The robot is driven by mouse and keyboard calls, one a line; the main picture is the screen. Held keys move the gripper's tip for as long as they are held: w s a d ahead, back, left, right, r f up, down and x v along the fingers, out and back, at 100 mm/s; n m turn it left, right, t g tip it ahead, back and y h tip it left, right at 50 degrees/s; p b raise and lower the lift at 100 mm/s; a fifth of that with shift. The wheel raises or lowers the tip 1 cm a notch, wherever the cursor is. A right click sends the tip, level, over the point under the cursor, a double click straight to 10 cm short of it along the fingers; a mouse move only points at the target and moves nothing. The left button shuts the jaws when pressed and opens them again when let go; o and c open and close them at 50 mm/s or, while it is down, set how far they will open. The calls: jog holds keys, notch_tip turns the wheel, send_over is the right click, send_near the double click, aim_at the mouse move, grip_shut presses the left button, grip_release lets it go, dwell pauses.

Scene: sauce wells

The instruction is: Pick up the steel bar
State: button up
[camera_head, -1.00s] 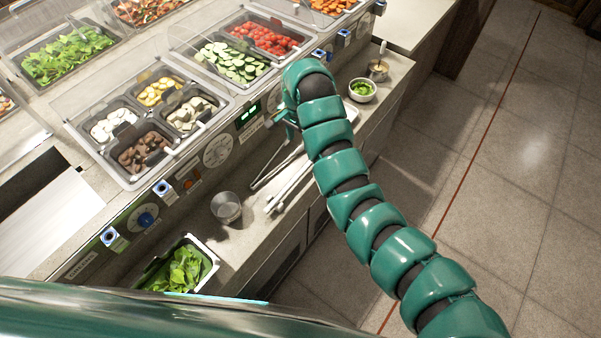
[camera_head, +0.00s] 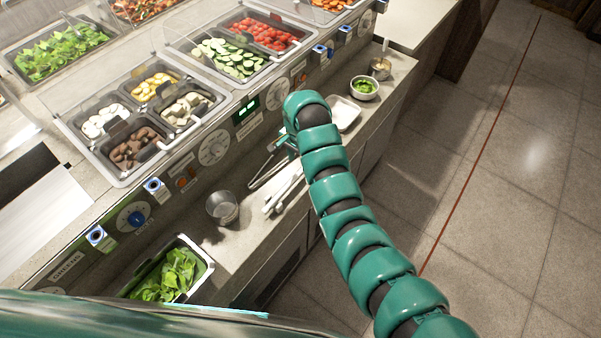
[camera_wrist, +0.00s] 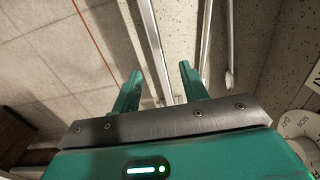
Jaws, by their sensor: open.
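My gripper (camera_wrist: 160,70) is open, its two green fingers apart in the wrist view. A long bright steel bar (camera_wrist: 152,40) runs from the top edge down between the fingers; I cannot tell whether they touch it. In the head view my gripper (camera_head: 280,144) is low over the counter's front strip, partly hidden by my arm. Pale steel bars (camera_head: 284,190) lie lengthwise there, just below and left of it, their far ends hidden behind my arm.
Two thin metal rods (camera_wrist: 229,50) lie right of the fingers in the wrist view. A metal cup (camera_head: 222,207), a greens bin (camera_head: 207,270), a white tray (camera_head: 346,112) and a herb bowl (camera_head: 364,88) stand along the counter. Open floor (camera_head: 480,220) lies to the right.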

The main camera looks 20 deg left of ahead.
aim_at(300, 172)
jog(key=shift+s+d+f+p, duration=0.1)
jog(key=shift+s+f+p, duration=0.05)
jog(key=shift+f+p, duration=1.3)
jog(key=shift+f, duration=1.15)
grip_shut()
